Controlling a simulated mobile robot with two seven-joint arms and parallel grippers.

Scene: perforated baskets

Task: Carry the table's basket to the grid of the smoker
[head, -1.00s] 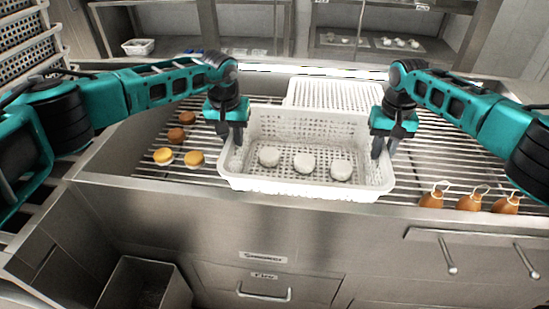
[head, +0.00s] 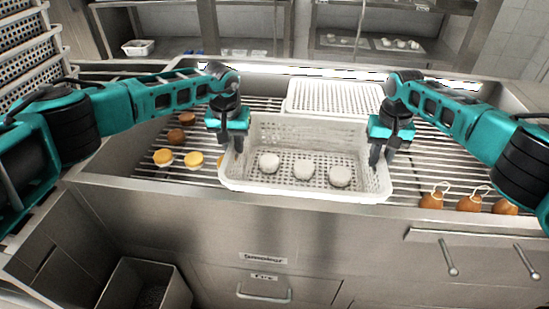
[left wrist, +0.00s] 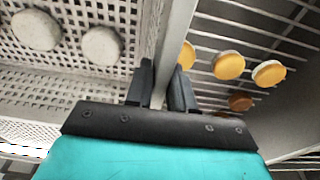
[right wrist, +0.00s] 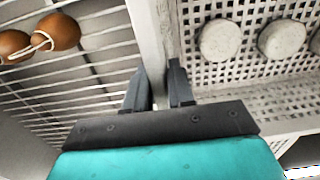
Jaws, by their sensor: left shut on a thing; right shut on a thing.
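The white perforated basket (head: 300,190) is over the front middle of the smoker's grid (head: 415,170), with several round white cheeses (head: 303,168) inside. My left gripper (head: 234,142) is shut on the basket's left wall, which also shows between its fingers in the left wrist view (left wrist: 163,85). My right gripper (head: 381,152) is shut on the right wall, seen between its fingers in the right wrist view (right wrist: 158,80). The basket looks level. I cannot tell whether its underside touches the bars.
A second white basket (head: 335,97) is right behind. Yellow and brown rounds (head: 163,157) lie on the grid at the left, some close to the basket. Tied brown cheeses (head: 470,200) lie at the front right. Bare bars show right of the basket.

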